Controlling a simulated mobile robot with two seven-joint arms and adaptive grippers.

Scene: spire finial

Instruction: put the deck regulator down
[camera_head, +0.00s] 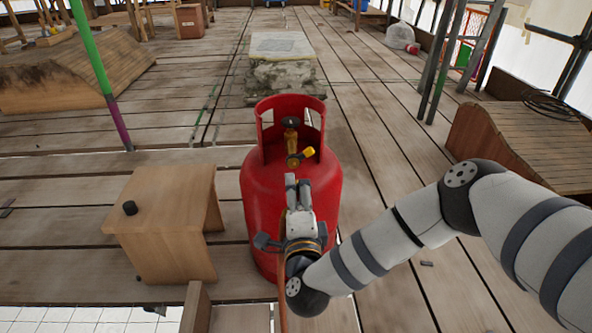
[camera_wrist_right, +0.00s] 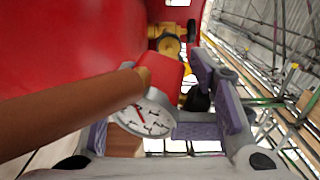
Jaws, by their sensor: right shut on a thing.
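My right gripper (camera_head: 298,190) is in front of the red gas cylinder (camera_head: 262,205) in the head view, with its fingers pointing toward the valve. In the right wrist view the gripper (camera_wrist_right: 180,118) is shut on the deck regulator (camera_wrist_right: 168,74), which has a red body and a white round gauge (camera_wrist_right: 148,116). A brown hose (camera_wrist_right: 65,108) runs from the regulator to the left. The cylinder's brass valve (camera_wrist_right: 170,46) is just beyond the regulator; I cannot tell whether they touch. In the head view the gripper hides the regulator. My left gripper is out of view.
A stone block (camera_head: 283,65) is behind the cylinder. A green and purple pole (camera_head: 98,70) stands at left. Planks between are mostly clear.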

